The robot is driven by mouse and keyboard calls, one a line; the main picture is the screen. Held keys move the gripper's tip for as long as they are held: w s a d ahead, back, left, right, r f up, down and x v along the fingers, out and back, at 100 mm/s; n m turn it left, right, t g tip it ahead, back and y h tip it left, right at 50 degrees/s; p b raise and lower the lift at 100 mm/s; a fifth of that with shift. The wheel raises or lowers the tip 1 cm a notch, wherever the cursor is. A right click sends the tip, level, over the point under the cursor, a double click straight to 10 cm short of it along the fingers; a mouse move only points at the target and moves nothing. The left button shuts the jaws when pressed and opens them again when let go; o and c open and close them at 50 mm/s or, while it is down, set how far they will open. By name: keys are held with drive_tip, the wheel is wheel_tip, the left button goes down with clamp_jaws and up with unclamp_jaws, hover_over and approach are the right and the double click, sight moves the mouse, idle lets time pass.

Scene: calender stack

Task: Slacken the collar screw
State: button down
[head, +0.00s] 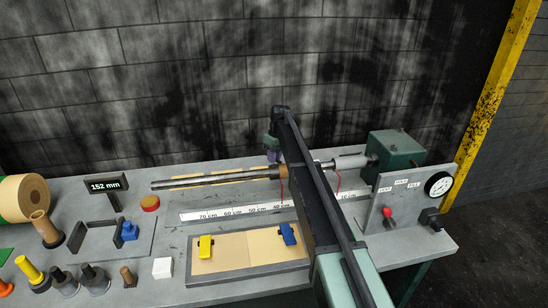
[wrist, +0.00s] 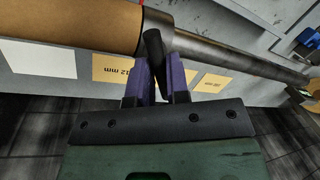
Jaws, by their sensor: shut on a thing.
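My gripper, with purple fingers (wrist: 158,78), is shut on the dark, bar-like collar screw (wrist: 153,46) in the wrist view. The screw stands out beside the end of a brown core (wrist: 70,24), next to a grey metal collar (wrist: 187,48) on the shaft (wrist: 255,69). In the head view my gripper (head: 272,156) is at the far side of the shaft (head: 200,181), close to the brown core (head: 291,172). The screw is hidden there, and my arm covers part of the shaft.
A green housing (head: 394,148) and a panel with a dial (head: 438,184) stand at the right. A ruler (head: 232,214) and a framed board (head: 248,270) with blue and yellow clips lie in front. Several tools (head: 92,278) stand at the front left. A blackened wall is behind.

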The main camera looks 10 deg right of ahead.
drive_tip(key=c, duration=1.1)
unclamp_jaws()
